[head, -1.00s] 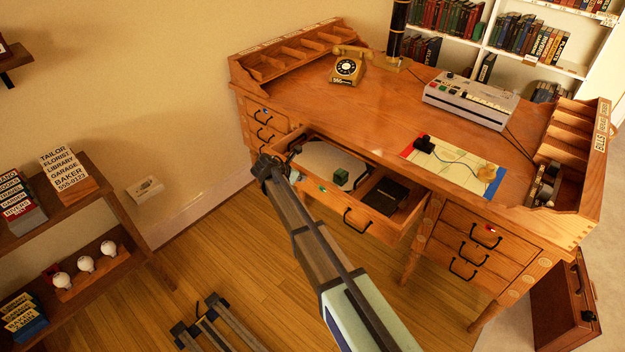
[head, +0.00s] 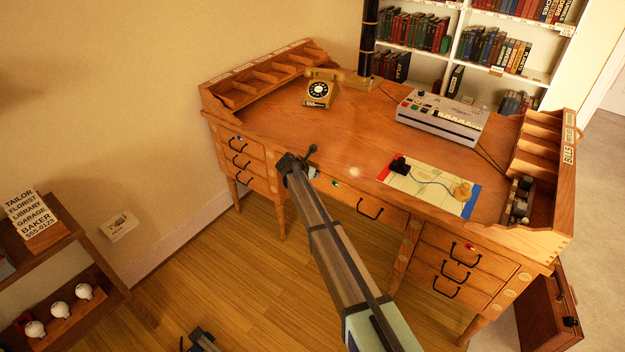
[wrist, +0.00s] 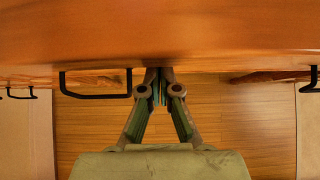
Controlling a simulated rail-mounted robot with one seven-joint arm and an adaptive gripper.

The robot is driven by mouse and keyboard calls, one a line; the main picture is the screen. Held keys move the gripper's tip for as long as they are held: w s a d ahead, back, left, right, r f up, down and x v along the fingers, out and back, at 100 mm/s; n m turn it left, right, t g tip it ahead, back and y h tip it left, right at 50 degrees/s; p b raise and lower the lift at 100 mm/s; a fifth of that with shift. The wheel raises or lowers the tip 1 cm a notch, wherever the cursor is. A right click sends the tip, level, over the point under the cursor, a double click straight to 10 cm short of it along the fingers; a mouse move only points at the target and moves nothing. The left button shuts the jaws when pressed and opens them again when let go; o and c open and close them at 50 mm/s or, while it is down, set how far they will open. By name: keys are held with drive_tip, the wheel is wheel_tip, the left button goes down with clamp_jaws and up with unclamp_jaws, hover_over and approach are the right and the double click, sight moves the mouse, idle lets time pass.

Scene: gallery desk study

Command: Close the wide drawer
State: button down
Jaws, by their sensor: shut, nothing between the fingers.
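The wide drawer (head: 342,198) is the middle drawer of the wooden desk, with a black bar handle (head: 369,209). In the head view its front sits about level with the desk's front, and its inside is hidden. My gripper (head: 297,162) is at the left part of the drawer front, near the desk's front edge. In the wrist view my gripper (wrist: 160,76) has its fingers together and empty, with the tips at the desk's front edge. I cannot tell whether they touch the drawer.
The desktop (head: 300,125) holds a telephone (head: 320,88), a typewriter-like machine (head: 441,117) and a coloured mat (head: 425,188). Side drawers (head: 455,262) are shut. A low shelf (head: 75,225) stands at left and a brown case (head: 548,310) at right.

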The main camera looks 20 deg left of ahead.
drive_tip(key=shift+w+r, duration=0.1)
drive_tip(key=shift+w, duration=0.3)
drive_tip(key=shift+w+d+r, duration=0.1)
